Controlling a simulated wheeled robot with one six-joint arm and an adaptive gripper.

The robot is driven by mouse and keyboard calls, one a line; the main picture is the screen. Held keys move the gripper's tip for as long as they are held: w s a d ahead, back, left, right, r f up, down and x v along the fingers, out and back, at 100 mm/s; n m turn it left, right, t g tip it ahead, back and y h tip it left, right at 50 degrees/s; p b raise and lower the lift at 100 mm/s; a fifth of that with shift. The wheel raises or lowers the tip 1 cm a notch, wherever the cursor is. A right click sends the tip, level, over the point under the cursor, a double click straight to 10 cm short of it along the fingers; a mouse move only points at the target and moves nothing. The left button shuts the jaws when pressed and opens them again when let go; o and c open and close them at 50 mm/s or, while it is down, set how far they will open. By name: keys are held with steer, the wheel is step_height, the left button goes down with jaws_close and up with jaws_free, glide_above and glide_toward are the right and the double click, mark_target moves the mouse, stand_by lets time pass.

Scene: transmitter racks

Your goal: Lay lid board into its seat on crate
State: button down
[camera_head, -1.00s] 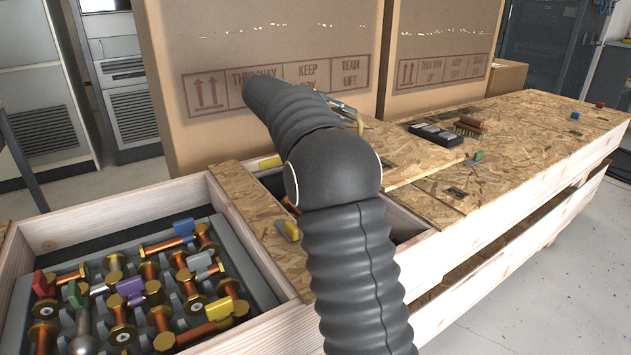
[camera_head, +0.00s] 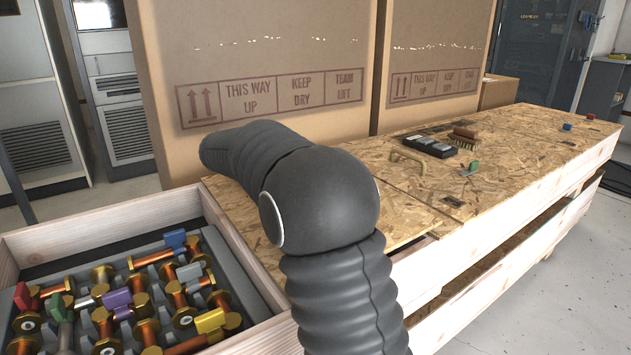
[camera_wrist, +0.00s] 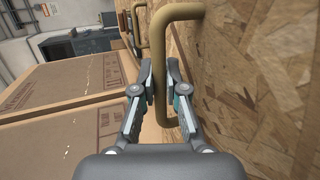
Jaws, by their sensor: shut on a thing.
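The lid board (camera_head: 395,215) is a chipboard panel over the crate's left bay in the head view, partly hidden behind my arm. A dark gap shows under its front right edge; I cannot tell whether it is fully down. The crate (camera_head: 500,218) has pale wooden walls. In the wrist view my gripper (camera_wrist: 163,95) is shut on the brass-coloured handle (camera_wrist: 158,45) of the lid board, whose face (camera_wrist: 250,60) fills the right side. My gripper is hidden behind my arm in the head view.
A second handle (camera_head: 408,158), a dark tray of grey blocks (camera_head: 430,147) and a brush (camera_head: 465,135) are on the chipboard to the right. Tall cardboard boxes (camera_head: 270,60) stand behind. An open bin of spools (camera_head: 120,310) is at the left.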

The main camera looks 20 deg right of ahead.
steer(key=shift+f, duration=1.2)
steer(key=shift+f+b, duration=0.55)
steer(key=shift+f, duration=0.1)
steer(key=c, duration=1.2)
jaws_free()
steer(key=shift+r, duration=0.25)
steer(key=p+v, duration=0.1)
steer(key=v, duration=0.5)
steer(key=p+v, duration=0.1)
steer(key=v, duration=0.5)
steer(key=shift+r+p, duration=0.3)
